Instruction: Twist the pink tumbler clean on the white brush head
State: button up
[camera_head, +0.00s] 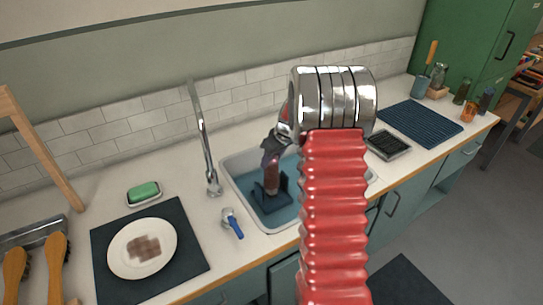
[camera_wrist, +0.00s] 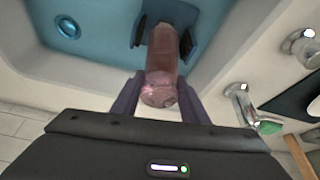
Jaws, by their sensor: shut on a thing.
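The pink tumbler (camera_head: 271,180) is over the sink, upside down or nearly so; it also shows in the wrist view (camera_wrist: 162,60). My gripper (camera_wrist: 160,90) is shut on it, with one purple finger on each side near its end. In the head view my gripper (camera_head: 271,150) is above the sink, partly behind my arm. A dark blue brush base (camera_head: 268,203) with black side brushes (camera_wrist: 138,30) stands in the sink directly beyond the tumbler. The white brush head is not visible; the tumbler covers the middle of the base.
The blue sink basin (camera_head: 240,180) surrounds the base, with a drain (camera_wrist: 67,27) in its floor. A chrome faucet (camera_head: 204,140) and blue-handled tap (camera_head: 232,223) stand left. A plate (camera_head: 142,248) lies on a dark mat, with green soap (camera_head: 144,191) behind. A blue ribbed mat (camera_head: 420,122) lies right.

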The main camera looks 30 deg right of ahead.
jog(key=shift+f, duration=1.35)
jog(key=o, duration=0.8)
jog(key=c, duration=0.5)
jog(key=shift+f, duration=0.45)
